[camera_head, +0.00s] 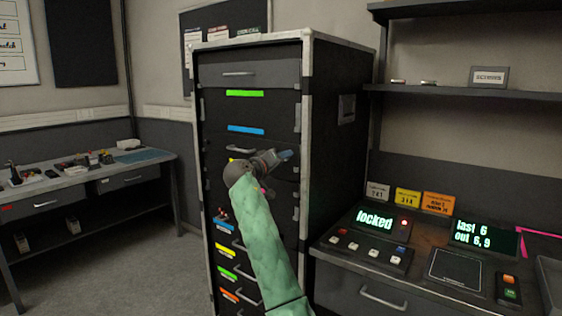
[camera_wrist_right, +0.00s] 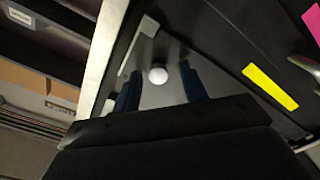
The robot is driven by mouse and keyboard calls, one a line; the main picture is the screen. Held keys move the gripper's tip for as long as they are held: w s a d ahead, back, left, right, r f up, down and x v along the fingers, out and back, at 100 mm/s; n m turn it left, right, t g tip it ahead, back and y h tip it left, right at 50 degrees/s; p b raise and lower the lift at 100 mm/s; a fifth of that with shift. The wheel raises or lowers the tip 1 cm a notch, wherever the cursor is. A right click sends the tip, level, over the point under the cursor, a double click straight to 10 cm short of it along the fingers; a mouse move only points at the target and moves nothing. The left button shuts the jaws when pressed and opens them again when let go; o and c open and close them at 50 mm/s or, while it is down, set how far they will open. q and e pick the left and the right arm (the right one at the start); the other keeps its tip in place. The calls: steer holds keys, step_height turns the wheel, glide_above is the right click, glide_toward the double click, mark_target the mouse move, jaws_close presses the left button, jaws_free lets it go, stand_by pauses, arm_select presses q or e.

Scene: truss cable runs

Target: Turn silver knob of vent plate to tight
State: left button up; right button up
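The silver knob (camera_wrist_right: 158,75) is a small pale round knob in the right wrist view. It stands on a grey plate (camera_wrist_right: 165,97), which seems to be the vent plate, at the side edge of the black rack. My right gripper (camera_wrist_right: 161,70) is open, with one blue finger on each side of the knob and gaps between. I cannot tell how deep the fingertips reach around it. In the head view my right gripper (camera_head: 284,156) is at the rack front near its right edge and hides the knob and plate. My left gripper is not in view.
The rack (camera_head: 335,150) has drawers with coloured labels, including a yellow label (camera_wrist_right: 270,86) beside the plate. A console desk (camera_head: 345,280) with a "locked" display (camera_head: 375,219) stands right of the rack. A workbench (camera_head: 100,180) is at the left, with open floor between.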

steer(key=s+a+n+p, duration=0.5)
steer(key=s+n+p, duration=0.2)
steer(key=n+p, duration=1.45)
steer(key=s+d+f+m+g+y+p, duration=0.2)
steer(key=s+d+f+m+g, duration=0.1)
steer(key=s+f, duration=0.5)
steer(key=s+d+f+m+g+y+p, duration=0.2)
steer(key=s+d+f+m, duration=0.4)
steer(key=f, duration=0.8)
steer(key=s+y, duration=0.1)
steer(key=s, duration=0.2)
steer(key=shift+s+m+g, duration=0.3)
steer(key=shift+m+g, duration=0.05)
steer(key=shift+g, duration=0.05)
stand_by(1.0)
steer(key=shift+d, duration=0.1)
stand_by(0.4)
